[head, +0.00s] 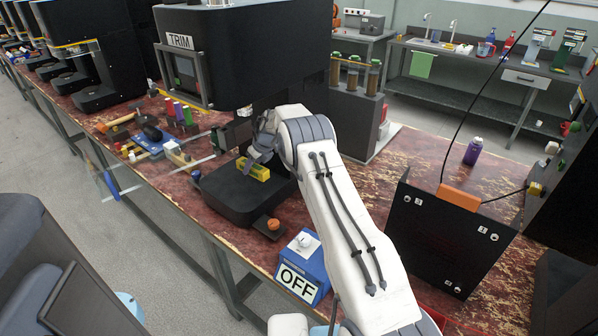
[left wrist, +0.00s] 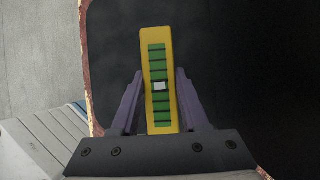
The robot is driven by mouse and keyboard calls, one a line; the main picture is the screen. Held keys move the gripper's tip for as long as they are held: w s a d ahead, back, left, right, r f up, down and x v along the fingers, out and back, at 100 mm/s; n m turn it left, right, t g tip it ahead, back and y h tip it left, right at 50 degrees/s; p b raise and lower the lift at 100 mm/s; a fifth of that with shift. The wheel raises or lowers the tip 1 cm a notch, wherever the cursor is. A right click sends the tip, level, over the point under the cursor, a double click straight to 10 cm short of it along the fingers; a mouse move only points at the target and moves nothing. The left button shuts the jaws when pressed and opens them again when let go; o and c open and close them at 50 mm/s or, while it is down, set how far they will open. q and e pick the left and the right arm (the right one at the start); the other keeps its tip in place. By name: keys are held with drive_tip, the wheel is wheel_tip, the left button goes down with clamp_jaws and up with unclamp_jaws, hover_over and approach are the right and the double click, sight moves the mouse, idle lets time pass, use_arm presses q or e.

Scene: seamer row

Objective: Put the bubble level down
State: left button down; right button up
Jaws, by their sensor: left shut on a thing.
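The bubble level (head: 254,170) is a yellow bar with a green, dark-striped face. In the head view it is at the black base plate of the TRIM machine (head: 240,193); I cannot tell whether it touches the plate. My left gripper (head: 262,150) is over it, partly hiding it. In the left wrist view the level (left wrist: 157,45) lies lengthwise between the two purple fingers of my left gripper (left wrist: 160,75), which are shut on its sides. The dark plate (left wrist: 240,70) is behind it. My right gripper is not in view.
A blue OFF box (head: 315,262) and an orange button (head: 273,224) stand in front of the plate. A dark panel (head: 450,230) stands at right, with a purple bottle (head: 473,151) behind it. Tools and a blue tray (head: 152,147) lie at left.

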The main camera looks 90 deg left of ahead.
sight(250, 183)
use_arm(q)
drive_tip(key=shift+s+a+f, duration=0.45)
drive_tip(key=shift+s+f, duration=0.05)
drive_tip(key=shift+s, duration=0.2)
drive_tip(key=shift+f+p, duration=0.45)
drive_tip(key=shift+f, duration=1.5)
drive_tip(key=shift+f, duration=0.2)
drive_tip(key=shift+c, duration=2.1)
unclamp_jaws()
drive_tip(key=shift+r, duration=0.1)
drive_tip(key=shift+r, duration=0.25)
drive_tip(key=b+v, duration=0.1)
drive_tip(key=v, duration=1)
drive_tip(key=shift+w+d+r, duration=0.2)
drive_tip(key=shift+r, duration=0.05)
